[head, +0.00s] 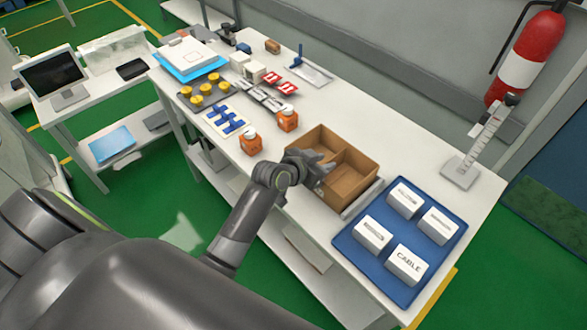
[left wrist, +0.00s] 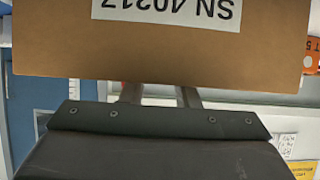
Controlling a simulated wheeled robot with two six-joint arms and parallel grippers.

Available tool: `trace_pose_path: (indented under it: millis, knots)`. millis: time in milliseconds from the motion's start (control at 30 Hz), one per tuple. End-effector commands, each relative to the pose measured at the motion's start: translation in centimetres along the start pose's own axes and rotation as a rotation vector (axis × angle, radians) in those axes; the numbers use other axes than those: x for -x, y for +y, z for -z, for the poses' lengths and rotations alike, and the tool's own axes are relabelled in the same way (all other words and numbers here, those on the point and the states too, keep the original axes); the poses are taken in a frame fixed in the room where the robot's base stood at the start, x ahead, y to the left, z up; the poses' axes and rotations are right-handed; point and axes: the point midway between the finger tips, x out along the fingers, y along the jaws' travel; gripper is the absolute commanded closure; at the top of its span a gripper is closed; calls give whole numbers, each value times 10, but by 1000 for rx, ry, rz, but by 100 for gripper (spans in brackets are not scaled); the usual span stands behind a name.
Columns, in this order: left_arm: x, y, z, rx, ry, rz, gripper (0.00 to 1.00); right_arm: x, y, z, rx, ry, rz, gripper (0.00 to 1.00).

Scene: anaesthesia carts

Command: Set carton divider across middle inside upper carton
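The open brown carton (head: 365,188) stands near the table's front edge. A thin brown divider (head: 339,157) appears to stand upright across its middle, partly hidden by my left gripper. My left gripper (head: 322,166) reaches over the carton's near wall. Its two fingers look parted. In the left wrist view, a brown panel labelled "SN 40217", seen upside down, looks like the carton's outer wall (left wrist: 160,58). The fingers (left wrist: 160,94) pass behind it with a gap between them, and their tips are hidden. My right gripper is not in view.
A blue tray (head: 344,239) with several white boxes lies right of the carton. Orange containers (head: 250,142) stand to its left. A grey stand (head: 462,172) is at the far right. Clear white tabletop lies behind the carton.

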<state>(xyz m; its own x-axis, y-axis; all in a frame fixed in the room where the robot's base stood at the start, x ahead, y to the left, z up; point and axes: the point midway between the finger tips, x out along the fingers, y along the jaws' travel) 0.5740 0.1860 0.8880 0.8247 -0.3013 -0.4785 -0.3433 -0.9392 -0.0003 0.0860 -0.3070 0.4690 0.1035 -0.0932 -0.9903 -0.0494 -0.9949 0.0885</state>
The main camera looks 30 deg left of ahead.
Motion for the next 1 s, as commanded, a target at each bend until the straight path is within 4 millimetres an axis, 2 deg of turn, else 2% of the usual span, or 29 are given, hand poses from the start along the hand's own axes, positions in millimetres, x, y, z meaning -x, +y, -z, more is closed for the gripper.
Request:
trace_pose_path:
  millis: [700,800,1000]
  knots:
    - [125,0,-1,-3,-2,1,72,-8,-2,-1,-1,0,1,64]
    - [138,0,-1,-3,-2,1,72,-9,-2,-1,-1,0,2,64]
    - [151,0,0,-1,-1,0,72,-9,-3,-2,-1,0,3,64]
